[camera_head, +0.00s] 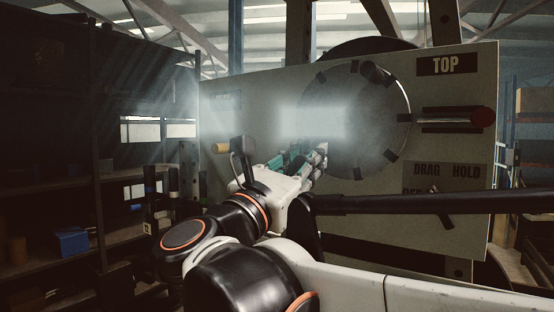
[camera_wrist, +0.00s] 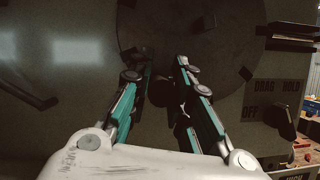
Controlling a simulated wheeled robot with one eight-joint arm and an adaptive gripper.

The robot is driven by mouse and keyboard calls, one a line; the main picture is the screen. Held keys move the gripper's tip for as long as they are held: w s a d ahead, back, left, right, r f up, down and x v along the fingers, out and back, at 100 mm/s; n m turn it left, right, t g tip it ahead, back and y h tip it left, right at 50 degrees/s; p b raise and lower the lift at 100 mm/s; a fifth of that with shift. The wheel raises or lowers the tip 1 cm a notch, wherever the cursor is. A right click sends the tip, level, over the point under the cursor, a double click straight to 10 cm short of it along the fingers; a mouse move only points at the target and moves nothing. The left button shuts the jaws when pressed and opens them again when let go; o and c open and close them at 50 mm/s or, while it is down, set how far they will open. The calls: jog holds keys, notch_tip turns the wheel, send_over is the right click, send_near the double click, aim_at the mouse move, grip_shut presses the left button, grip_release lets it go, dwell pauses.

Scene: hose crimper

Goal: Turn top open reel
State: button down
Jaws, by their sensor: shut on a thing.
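The top reel (camera_head: 385,125) is a round grey disc with dark blocks around its rim, set in an upright panel (camera_head: 240,115) beside a "TOP" label (camera_head: 447,65). My gripper (camera_head: 320,152) reaches the disc's lower left rim in the head view. In the wrist view, the fingers of my gripper (camera_wrist: 166,72) are closed around a dark rim block (camera_wrist: 160,92) at the disc's lower edge. The fingers hide part of that block, and glare washes out part of the disc (camera_wrist: 195,35).
A "DRAG HOLD OFF" plate (camera_wrist: 270,95) with a dark knob (camera_wrist: 280,118) is at lower right. Dark shelves (camera_head: 60,200) stand left. A dark bar (camera_head: 430,203) crosses in front of the panel.

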jog(key=c, duration=1.5)
grip_release()
jog(key=v, duration=0.7)
jog(key=shift+s+a+f, duration=0.1)
jog(key=shift+a, duration=0.1)
